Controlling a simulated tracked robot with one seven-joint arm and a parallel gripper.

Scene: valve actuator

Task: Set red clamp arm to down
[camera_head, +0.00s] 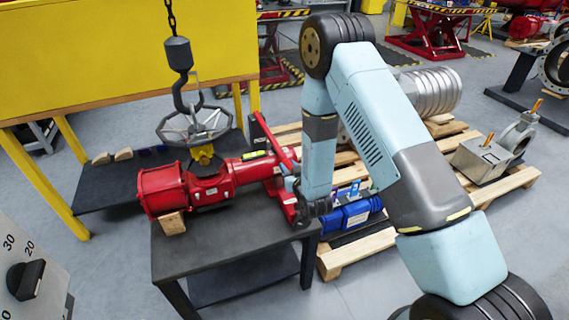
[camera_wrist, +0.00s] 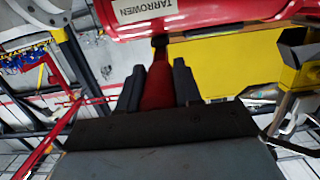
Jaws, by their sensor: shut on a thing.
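The red valve actuator (camera_head: 205,187) lies on its side on a dark table. A red clamp arm (camera_head: 274,142) shows as a slanted bar at the actuator's right end. In the wrist view, a red tapered bar (camera_wrist: 157,92), which looks like the clamp arm, sits between my gripper's two dark fingers. My gripper (camera_wrist: 158,74) is shut on it. A red body lettered TARROWEN (camera_wrist: 200,15) lies just beyond the fingertips. In the head view my gripper (camera_head: 290,184) is at the actuator's right end, partly hidden by my own wrist.
A chain hook (camera_head: 180,60) hangs over a grey handwheel (camera_head: 194,125) above the actuator. The dark table (camera_head: 225,235) has bare room in front. Wooden pallets (camera_head: 362,258) with blue and metal parts stand right. A yellow cabinet (camera_head: 110,50) stands behind.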

